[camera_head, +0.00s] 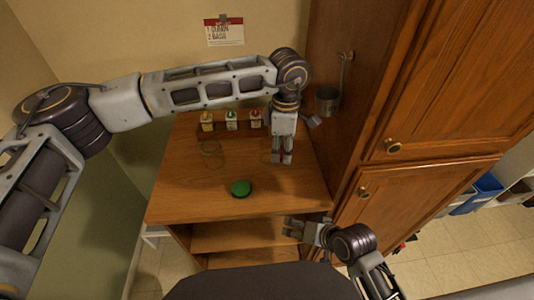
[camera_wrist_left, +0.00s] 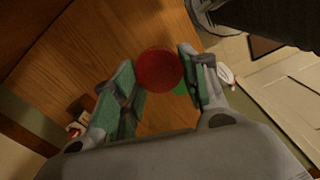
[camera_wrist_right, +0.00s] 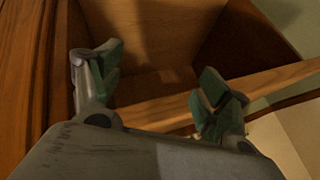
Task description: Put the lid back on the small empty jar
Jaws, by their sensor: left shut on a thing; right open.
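My left gripper (camera_head: 282,158) is above the right part of the wooden counter. In the left wrist view its fingers (camera_wrist_left: 158,82) are closed on a round red lid (camera_wrist_left: 159,69). Whether a jar is under the red lid is hidden. A faint clear glass jar (camera_head: 211,150) stands at the back left. My right gripper (camera_head: 294,228) is open and empty, low in front of the counter's shelves.
A rack with several small bottles (camera_head: 231,121) stands at the back of the counter (camera_head: 185,195). A tall wooden cabinet (camera_head: 352,130) closes off the right side, with a metal cup (camera_head: 327,101) hanging on it. The counter's front left is clear. Open shelves (camera_head: 232,236) are below.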

